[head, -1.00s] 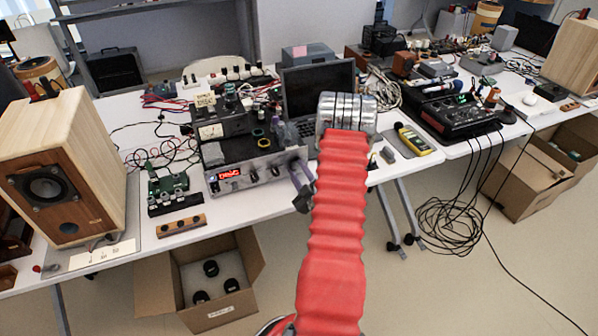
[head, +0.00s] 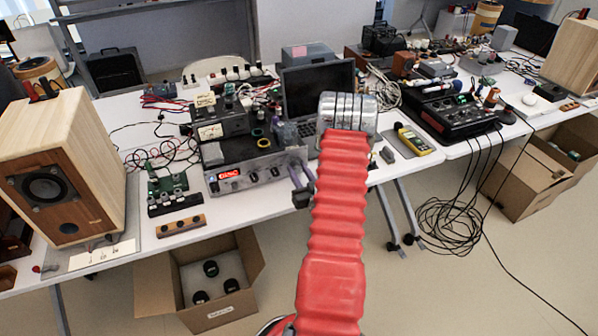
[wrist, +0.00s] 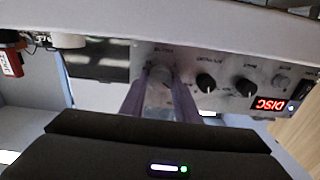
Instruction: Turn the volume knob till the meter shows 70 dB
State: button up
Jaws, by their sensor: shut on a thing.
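The silver amplifier (head: 262,181) stands at the table's front edge, with a lit red display and a row of front knobs. In the wrist view its panel (wrist: 225,101) appears upside down and the display reads DISC. My gripper (wrist: 161,76) has its two purple fingers shut on the grey volume knob (wrist: 160,72), the end one in the row. The fingers hide part of that knob, and its pointer cannot be made out. In the head view my gripper (head: 296,166) is at the amplifier's right end. A yellow handheld meter (head: 413,139) lies right of my arm; its reading is too small to tell.
Two black knobs (wrist: 206,82) sit beside the gripped one. A wooden speaker (head: 50,190) stands at left, an open laptop (head: 318,92) behind. A black mixer (head: 445,115) is at right. An open cardboard box (head: 240,300) lies below the table; cables pile on the floor.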

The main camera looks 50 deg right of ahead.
jog(key=shift+s+m, duration=0.1)
jog(key=shift+m, duration=1.2)
jog(key=shift+d, duration=0.1)
jog(key=o, duration=1.1)
jog(key=shift+c, duration=0.2)
jog(key=shift+s, duration=0.1)
jog(key=v, duration=1.3)
jog(key=shift+s+a, duration=0.25)
jog(key=shift+f, duration=0.1)
